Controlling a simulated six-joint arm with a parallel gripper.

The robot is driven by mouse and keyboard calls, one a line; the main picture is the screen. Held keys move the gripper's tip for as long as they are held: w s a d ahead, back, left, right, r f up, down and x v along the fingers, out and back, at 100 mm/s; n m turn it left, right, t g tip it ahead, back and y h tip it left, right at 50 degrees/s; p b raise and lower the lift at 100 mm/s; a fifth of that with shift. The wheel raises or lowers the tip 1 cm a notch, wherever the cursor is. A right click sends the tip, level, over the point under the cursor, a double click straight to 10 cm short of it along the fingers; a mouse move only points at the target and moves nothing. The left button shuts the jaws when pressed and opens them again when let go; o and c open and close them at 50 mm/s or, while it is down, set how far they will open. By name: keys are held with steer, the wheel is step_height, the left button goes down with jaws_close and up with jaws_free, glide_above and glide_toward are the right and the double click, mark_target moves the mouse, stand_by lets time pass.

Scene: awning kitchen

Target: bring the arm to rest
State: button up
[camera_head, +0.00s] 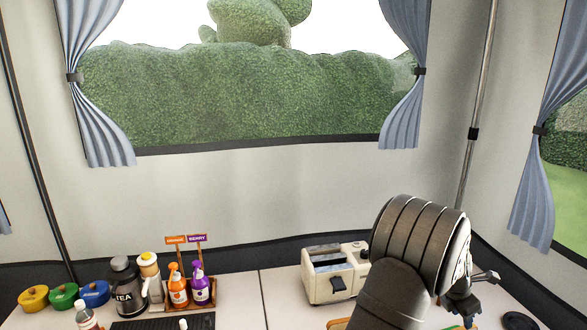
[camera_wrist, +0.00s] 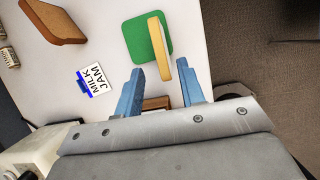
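My gripper (camera_wrist: 162,72) shows two blue fingers standing well apart in the wrist view. A cream-yellow, slice-like piece (camera_wrist: 158,46) lies past the fingertips over a green square (camera_wrist: 140,40). Its near end shows between the fingertips, with gaps on both sides. Whether it touches the green square cannot be told. In the head view my arm rises at the right, beside the cream toaster (camera_head: 322,289). The gripper end there (camera_head: 468,302) is mostly hidden behind the arm.
A MILK JAM card (camera_wrist: 95,79) and a brown slab (camera_wrist: 53,22) lie on the white counter. A wooden piece (camera_wrist: 157,103) shows behind the fingers. Counter between bottles and toaster is clear.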

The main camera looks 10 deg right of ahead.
mark_target(463, 328)
steer(key=v, duration=0.3)
steer(key=shift+a+r, duration=0.1)
steer(key=shift+r, duration=0.2)
steer(key=shift+f, duration=0.15)
steer(key=x, duration=1.1)
step_height(463, 328, up, 4)
steer(key=shift+r, duration=0.1)
steer(key=s+r, duration=0.7)
steer(key=s, duration=0.5)
steer(key=w+a+f, duration=0.1)
steer(key=w+a, duration=0.4)
steer(key=a, duration=0.5)
steer(key=w+a+f, duration=0.1)
steer(key=w+a, duration=0.4)
steer(key=a, duration=0.6)
steer(key=w+a+f, duration=0.1)
steer(key=w+a, duration=0.4)
steer(key=a, duration=0.6)
steer(key=shift+w+f, duration=0.15)
steer(key=shift+f, duration=0.25)
